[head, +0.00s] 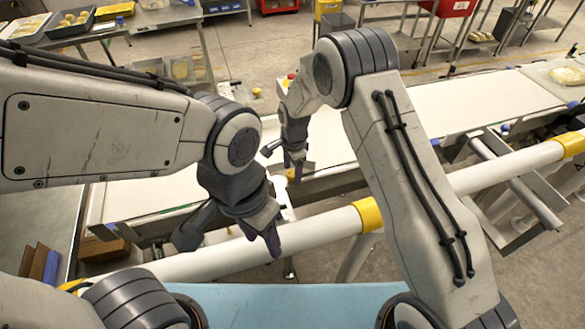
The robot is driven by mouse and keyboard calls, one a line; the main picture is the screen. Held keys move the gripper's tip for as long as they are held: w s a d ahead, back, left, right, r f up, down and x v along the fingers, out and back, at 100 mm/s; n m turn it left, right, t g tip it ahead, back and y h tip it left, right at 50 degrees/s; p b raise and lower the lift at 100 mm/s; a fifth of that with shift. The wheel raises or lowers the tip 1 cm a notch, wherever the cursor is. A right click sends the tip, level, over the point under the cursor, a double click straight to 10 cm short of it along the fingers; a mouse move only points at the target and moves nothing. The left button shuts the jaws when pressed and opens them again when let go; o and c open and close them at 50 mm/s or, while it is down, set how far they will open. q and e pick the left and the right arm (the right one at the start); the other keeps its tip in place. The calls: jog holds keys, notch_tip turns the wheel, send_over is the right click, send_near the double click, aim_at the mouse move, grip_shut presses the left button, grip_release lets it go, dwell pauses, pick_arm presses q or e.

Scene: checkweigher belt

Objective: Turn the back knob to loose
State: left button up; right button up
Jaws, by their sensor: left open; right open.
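I cannot clearly make out the back knob; the grippers and arms cover the near edge of the belt where some small fittings show. A pale upright part (281,190) shows between my two grippers, partly hidden. My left gripper (229,246) is open, fingers spread and pointing down, in front of the white rail. My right gripper (283,163) is open above and beyond it, pointing down at the near edge of the white belt (440,106). I cannot tell whether it touches anything.
A white rail (315,230) with yellow collars crosses in front of the belt. A red and yellow button (290,78) stands behind my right gripper. A table with trays (70,22) is at the back left. A red bin (450,8) is at the back right.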

grip_shut()
jog(key=shift+f+n, duration=0.1)
jog(key=shift+n, duration=0.3)
jog(key=n+b, duration=0.2)
jog(key=n, duration=0.1)
jog(key=shift+n, duration=0.3)
jog(key=n+b, duration=0.1)
jog(key=n, duration=0.2)
jog(key=shift+w+n, duration=0.1)
jog(key=shift+n, duration=0.2)
jog(key=n+b, duration=0.1)
jog(key=n, duration=0.2)
jog(key=shift+n+g+b, duration=0.3)
jog(key=n+b, duration=0.1)
jog(key=n, duration=0.5)
jog(key=shift+w+n, duration=0.1)
jog(key=shift+n, duration=0.2)
jog(key=n+b, duration=0.1)
jog(key=n, duration=0.4)
jog(key=shift+a+n, duration=0.1)
jog(key=shift+n, duration=0.2)
